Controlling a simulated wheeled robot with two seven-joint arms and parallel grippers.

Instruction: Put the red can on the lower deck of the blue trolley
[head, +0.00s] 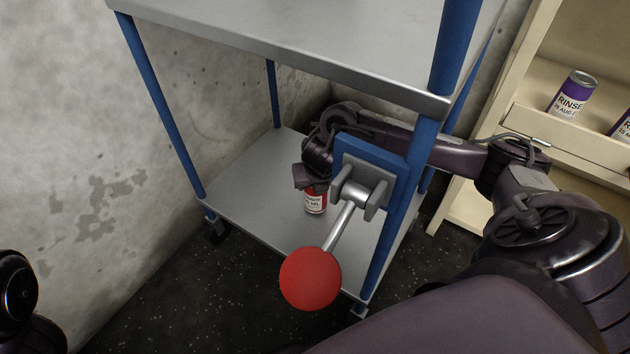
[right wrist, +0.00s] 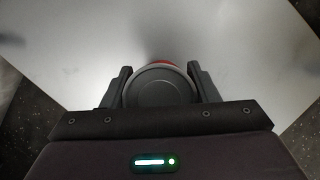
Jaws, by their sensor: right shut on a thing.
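The blue trolley (head: 160,95) has blue posts, a grey upper deck and a grey lower deck (head: 240,205). The red can (head: 315,201) is upright at the lower deck, partly hidden by my gripper and the trolley's blue plate. My right gripper (head: 310,185) reaches in between the decks and is shut on the red can. In the right wrist view, the gripper's two fingers (right wrist: 160,88) sit on either side of the can's grey end (right wrist: 160,88), with a red edge beyond it. I cannot tell whether the can touches the deck. My left gripper is not in view.
A blue plate (head: 398,165) with a lever and red knob (head: 310,278) is on the trolley's near post, close to my right arm. A cream shelf (head: 485,185) with purple cans (head: 573,95) stands at right. A concrete wall (head: 70,130) is at left.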

